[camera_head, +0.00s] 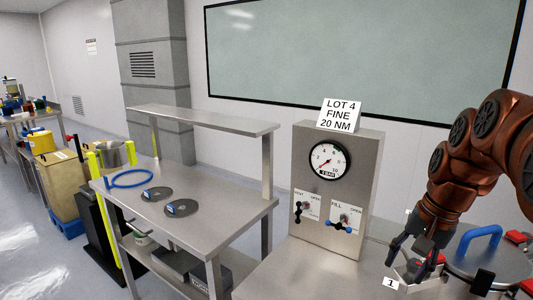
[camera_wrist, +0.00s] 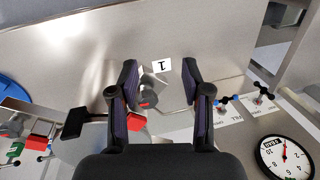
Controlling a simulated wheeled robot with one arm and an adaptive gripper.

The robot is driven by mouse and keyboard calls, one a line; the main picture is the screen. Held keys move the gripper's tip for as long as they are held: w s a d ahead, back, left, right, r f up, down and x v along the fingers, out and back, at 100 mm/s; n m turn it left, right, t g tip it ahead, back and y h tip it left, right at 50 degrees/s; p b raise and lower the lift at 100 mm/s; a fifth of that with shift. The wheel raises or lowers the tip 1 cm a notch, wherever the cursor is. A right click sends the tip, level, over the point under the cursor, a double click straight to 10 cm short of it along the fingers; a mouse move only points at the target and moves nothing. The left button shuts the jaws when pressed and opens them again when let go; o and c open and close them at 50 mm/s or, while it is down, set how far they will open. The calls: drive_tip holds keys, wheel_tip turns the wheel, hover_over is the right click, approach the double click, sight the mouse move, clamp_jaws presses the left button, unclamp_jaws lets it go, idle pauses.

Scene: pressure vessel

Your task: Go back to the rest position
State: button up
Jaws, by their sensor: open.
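My gripper (camera_head: 412,258) is at the lower right in the head view, pointing down by the pressure vessel. In the wrist view my gripper (camera_wrist: 159,76) has its two dark fingers spread apart. A small metal fitting with a red mark (camera_wrist: 148,102) shows between and below the fingers, near the label "1" (camera_wrist: 161,65). The label also shows in the head view (camera_head: 390,283). No held object shows. I cannot tell whether a finger touches the fitting. The vessel's metal lid (camera_head: 490,268) has a blue handle (camera_head: 482,240) and red-tipped clamps around it.
The steel panel (camera_head: 318,250) with a pressure gauge (camera_head: 330,160) and two valves stands left of my arm. Further left is a steel bench (camera_head: 225,213) with a blue ring (camera_head: 132,179) and two dark discs. Open floor lies at the far left.

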drive_tip(key=s+a+f+n+g+h, duration=0.1)
drive_tip(key=s+a+f+n, duration=0.3)
drive_tip(key=s, duration=0.6)
drive_tip(key=s+a+f+n+g, duration=0.2)
drive_tip(key=s+a+f+n, duration=0.2)
drive_tip(key=s+a+f, duration=0.3)
drive_tip(key=s+f, duration=0.2)
drive_tip(key=s, duration=0.2)
drive_tip(key=shift+h, duration=0.4)
